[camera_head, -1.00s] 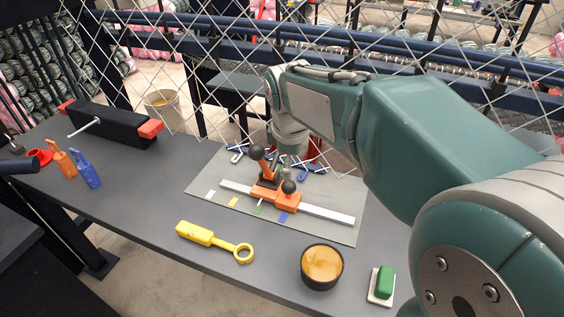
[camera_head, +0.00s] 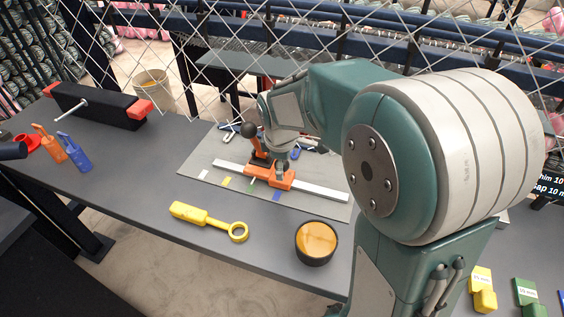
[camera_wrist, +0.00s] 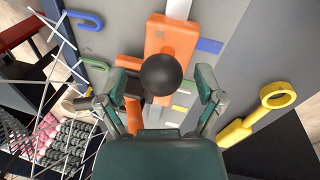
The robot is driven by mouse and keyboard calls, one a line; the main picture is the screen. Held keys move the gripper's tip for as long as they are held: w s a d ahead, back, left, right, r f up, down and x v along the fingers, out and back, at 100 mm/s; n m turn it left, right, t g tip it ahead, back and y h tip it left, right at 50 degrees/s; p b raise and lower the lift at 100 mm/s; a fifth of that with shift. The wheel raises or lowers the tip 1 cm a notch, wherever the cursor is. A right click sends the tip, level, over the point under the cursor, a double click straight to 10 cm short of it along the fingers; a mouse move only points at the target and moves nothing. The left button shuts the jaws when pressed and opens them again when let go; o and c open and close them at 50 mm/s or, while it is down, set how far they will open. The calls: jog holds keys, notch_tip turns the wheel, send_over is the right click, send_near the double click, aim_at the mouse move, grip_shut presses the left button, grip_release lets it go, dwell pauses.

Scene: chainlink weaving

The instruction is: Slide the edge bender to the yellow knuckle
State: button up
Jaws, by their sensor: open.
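The edge bender (camera_head: 272,177) is an orange block on a silver rail (camera_head: 318,189), with a tilted lever ending in a black ball (camera_head: 249,130). It stands near the green and blue marks, right of the yellow mark (camera_head: 226,182) on the grey plate. That mark is the only yellow spot along the rail. My gripper (camera_wrist: 163,82) is open. In the wrist view its fingers stand either side of a black ball knob (camera_wrist: 160,73) above the orange body (camera_wrist: 172,38); whether they touch it I cannot tell. In the head view my arm hides this knob.
A yellow ring-ended tool (camera_head: 207,219) and a round orange-topped pot (camera_head: 316,242) lie in front of the plate. Wire mesh (camera_head: 225,45) rises behind the table.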

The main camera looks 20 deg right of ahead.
aim_at(247, 125)
jog(key=shift+a, duration=0.1)
grip_shut()
jog(key=w+a, duration=0.1)
jog(key=a, duration=0.1)
jog(key=w+a, duration=0.1)
jog(key=a, duration=0.1)
jog(key=w+a, duration=0.2)
jog(key=shift+w, duration=0.1)
grip_release()
jog(key=shift+d, duration=0.1)
jog(key=r, duration=0.4)
jog(key=s+r, duration=0.1)
jog(key=r, duration=0.2)
jog(key=s+a+r, duration=0.1)
jog(key=r, duration=0.3)
jog(key=shift+r, duration=0.3)
